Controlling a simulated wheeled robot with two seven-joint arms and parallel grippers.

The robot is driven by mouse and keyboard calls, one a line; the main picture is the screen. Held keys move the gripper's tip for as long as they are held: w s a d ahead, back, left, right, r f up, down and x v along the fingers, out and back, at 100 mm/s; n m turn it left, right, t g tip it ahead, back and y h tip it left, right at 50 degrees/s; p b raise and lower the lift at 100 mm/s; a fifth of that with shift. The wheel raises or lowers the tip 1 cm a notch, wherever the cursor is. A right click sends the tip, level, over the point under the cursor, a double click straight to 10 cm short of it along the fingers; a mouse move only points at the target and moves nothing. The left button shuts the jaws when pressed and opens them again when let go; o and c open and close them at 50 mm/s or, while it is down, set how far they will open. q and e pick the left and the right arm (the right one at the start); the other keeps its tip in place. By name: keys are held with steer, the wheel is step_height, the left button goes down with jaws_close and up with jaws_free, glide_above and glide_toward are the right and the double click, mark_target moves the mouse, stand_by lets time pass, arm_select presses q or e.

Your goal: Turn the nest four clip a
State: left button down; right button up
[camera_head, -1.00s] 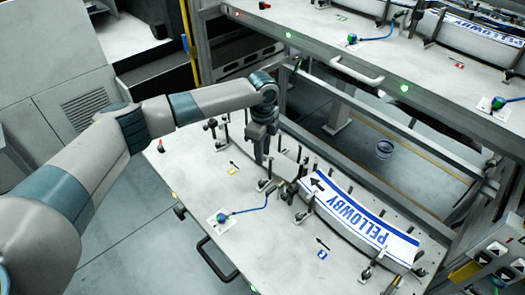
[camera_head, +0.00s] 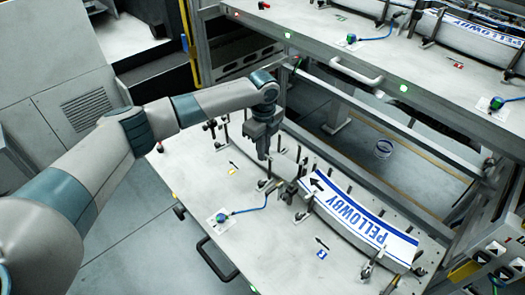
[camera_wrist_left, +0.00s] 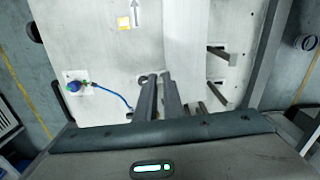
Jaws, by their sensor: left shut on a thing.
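My left gripper (camera_head: 264,152) points down over the lower tray (camera_head: 190,190), at its far edge near the back end of the printed label. It also shows in the wrist view (camera_wrist_left: 160,82), where its two dark fingers reach down close together. The gripper is shut on a dark clip, which the fingers mostly hide. Which lettered clip it is cannot be read. My right gripper is not in view.
A blue-green knob (camera_head: 222,217) with a blue cable sits on the tray, left of the label. Small yellow (camera_head: 233,171) and blue (camera_head: 321,253) markers with arrows lie on it. Several upright pins line the label's nest. An upper shelf (camera_head: 300,20) holds more labels.

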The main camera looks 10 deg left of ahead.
arm_select(q)
steer(key=shift+r, duration=0.1)
steer(key=c, duration=1.9)
jaws_free()
steer(key=shift+o, duration=0.2)
step_height(320, 180, up, 17)
steer(key=b, duration=0.4)
steer(key=shift+r, duration=0.2)
